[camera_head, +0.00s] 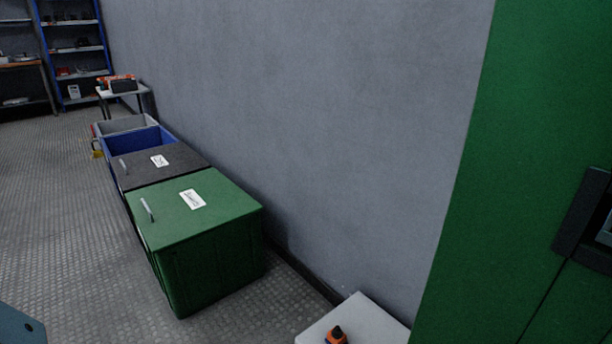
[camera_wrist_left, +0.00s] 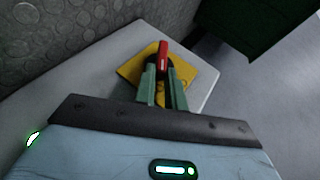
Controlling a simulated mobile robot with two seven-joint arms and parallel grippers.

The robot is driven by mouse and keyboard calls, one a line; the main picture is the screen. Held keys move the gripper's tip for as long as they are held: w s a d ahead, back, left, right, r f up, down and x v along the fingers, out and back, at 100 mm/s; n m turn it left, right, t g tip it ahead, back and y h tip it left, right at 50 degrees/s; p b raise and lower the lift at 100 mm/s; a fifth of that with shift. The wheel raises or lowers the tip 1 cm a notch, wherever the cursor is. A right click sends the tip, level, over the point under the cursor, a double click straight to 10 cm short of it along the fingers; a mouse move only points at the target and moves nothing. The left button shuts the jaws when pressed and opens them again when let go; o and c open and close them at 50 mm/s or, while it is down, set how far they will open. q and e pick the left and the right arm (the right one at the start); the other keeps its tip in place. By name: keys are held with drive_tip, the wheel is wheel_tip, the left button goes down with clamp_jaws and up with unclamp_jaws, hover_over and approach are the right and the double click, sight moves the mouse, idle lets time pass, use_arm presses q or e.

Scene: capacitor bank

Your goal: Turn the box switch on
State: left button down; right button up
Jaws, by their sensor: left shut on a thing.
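The box switch shows in the left wrist view as a red handle (camera_wrist_left: 163,56) on a yellow plate (camera_wrist_left: 205,76), on top of a pale box (camera_wrist_left: 118,55). My left gripper (camera_wrist_left: 164,82) has its two green fingers at the handle's lower part and is shut on it; the fingers hide part of the switch. In the head view a pale box (camera_head: 368,316) stands at the bottom edge, with a small orange and black part (camera_head: 336,335) on top, cut off by the frame. My left gripper's fingers and my right gripper are not in the head view.
A green lidded bin (camera_head: 210,235) stands left of the pale box, with a dark bin (camera_head: 170,165) and a blue bin (camera_head: 135,143) behind it. A grey wall (camera_head: 300,120) runs behind them. A tall green cabinet (camera_head: 520,200) is at the right. Floor at left is clear.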

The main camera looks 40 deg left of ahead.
use_arm(q)
drive_tip(key=shift+a+r+y, duration=0.15)
drive_tip(key=shift+a+y, duration=0.15)
drive_tip(key=shift+a, duration=0.15)
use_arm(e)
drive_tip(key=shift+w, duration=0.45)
use_arm(q)
drive_tip(key=c, duration=1.5)
unclamp_jaws()
drive_tip(key=shift+o, duration=0.2)
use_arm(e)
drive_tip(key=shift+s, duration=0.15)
use_arm(q)
drive_tip(key=shift+d, duration=0.15)
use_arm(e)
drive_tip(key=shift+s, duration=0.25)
use_arm(q)
wheel_tip(320, 180, up, 4)
drive_tip(key=p, duration=0.4)
drive_tip(key=s+d+p, duration=0.2)
drive_tip(key=s+d, duration=0.2)
drive_tip(key=s, duration=0.3)
drive_tip(key=s+d+p, duration=0.2)
drive_tip(key=s+d, duration=0.1)
drive_tip(key=s, duration=0.4)
drive_tip(key=shift+d+r+p, duration=0.35)
drive_tip(key=shift+d+r, duration=0.05)
drive_tip(key=shift+r, duration=0.05)
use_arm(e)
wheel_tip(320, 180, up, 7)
